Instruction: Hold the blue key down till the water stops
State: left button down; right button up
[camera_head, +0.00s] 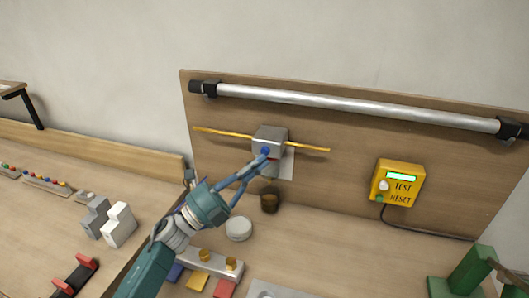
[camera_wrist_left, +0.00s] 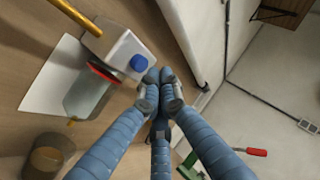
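The blue key (camera_head: 266,152) sits on the front of a grey box (camera_head: 271,134) on the wooden back panel. In the left wrist view the blue key (camera_wrist_left: 138,62) shows as a round button on the pale box (camera_wrist_left: 118,48). My left gripper (camera_head: 262,159) has its fingertips right by the key; its fingertips (camera_wrist_left: 160,77) are together and look empty. I cannot tell whether they touch the key. A clear vessel with a red ring (camera_wrist_left: 88,92) hangs under the box. A brown cup (camera_head: 269,203) stands below. I cannot make out whether water runs. My right gripper is out of view.
Yellow rods (camera_head: 222,133) stick out on both sides of the box. A metal bar (camera_head: 350,103) runs above. A yellow TEST/RESET box (camera_head: 398,183) hangs to the right. A white round lid (camera_head: 238,229) and a block with brass knobs (camera_head: 210,262) lie near my arm.

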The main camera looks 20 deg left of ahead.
pick_arm(q)
jog(key=shift+s+a+p, duration=0.1)
jog(key=shift+s+p, duration=0.4)
jog(key=shift+s, duration=2)
